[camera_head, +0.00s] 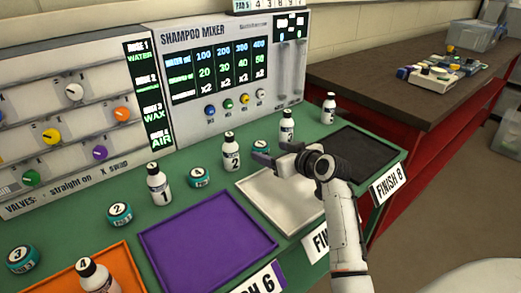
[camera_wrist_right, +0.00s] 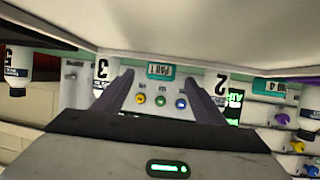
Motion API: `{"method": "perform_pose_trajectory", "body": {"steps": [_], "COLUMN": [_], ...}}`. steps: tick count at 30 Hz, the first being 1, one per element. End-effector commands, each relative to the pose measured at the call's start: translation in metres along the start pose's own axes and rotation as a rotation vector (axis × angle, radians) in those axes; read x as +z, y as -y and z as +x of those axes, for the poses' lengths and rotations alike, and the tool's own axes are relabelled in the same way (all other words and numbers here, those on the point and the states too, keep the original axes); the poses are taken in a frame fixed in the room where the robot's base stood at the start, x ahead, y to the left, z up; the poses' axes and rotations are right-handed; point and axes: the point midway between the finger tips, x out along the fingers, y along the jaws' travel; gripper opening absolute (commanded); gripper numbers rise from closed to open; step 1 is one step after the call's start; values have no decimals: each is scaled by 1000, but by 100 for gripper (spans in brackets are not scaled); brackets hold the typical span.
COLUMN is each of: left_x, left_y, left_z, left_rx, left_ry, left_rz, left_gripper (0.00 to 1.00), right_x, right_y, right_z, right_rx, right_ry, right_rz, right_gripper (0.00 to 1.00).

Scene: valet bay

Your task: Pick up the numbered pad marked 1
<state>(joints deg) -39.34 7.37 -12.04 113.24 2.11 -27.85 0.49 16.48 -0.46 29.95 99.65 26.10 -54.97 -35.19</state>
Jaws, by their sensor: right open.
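The pad marked 1 (camera_head: 261,146) is a small teal round pad on the green counter, behind the white tray, between the bottles marked 2 and 3. Its front is partly hidden by my right gripper (camera_head: 268,158) in the head view. In the right wrist view the pad's teal label (camera_wrist_right: 161,71) appears between the two spread fingers (camera_wrist_right: 160,95), a little beyond their tips. My right gripper is open and empty, above the back of the white tray. My left gripper is not in view.
Numbered bottles stand nearby: 2 (camera_head: 230,152), 3 (camera_head: 287,127) and 1 (camera_head: 158,185). Other teal pads are 4 (camera_head: 199,178), 2 (camera_head: 120,214) and 3 (camera_head: 23,259). Purple (camera_head: 205,283), white (camera_head: 288,228) and black (camera_head: 384,170) trays line the front. The shampoo mixer (camera_head: 220,30) stands behind.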

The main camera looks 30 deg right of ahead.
Motion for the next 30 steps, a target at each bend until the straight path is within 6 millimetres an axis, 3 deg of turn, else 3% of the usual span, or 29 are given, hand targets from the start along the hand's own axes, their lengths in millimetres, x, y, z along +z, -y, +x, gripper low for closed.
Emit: {"method": "perform_pose_trajectory", "body": {"steps": [9,17,19,25,30], "left_x": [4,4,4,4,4], "left_y": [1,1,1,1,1], "left_z": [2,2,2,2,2], "left_rx": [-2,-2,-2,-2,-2], "left_ry": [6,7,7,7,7], "left_rz": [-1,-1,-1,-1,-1], "left_gripper": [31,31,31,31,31], "right_x": [-8,-7,-7,-7,-7], "right_y": [2,2,2,2,2], "right_z": [42,45,45,45,45], "right_rx": [-1,0,0,0,0], "right_ry": [0,1,1,1,0], "right_rz": [3,0,0,1,1], "right_gripper": [65,65,58,25,21]}}
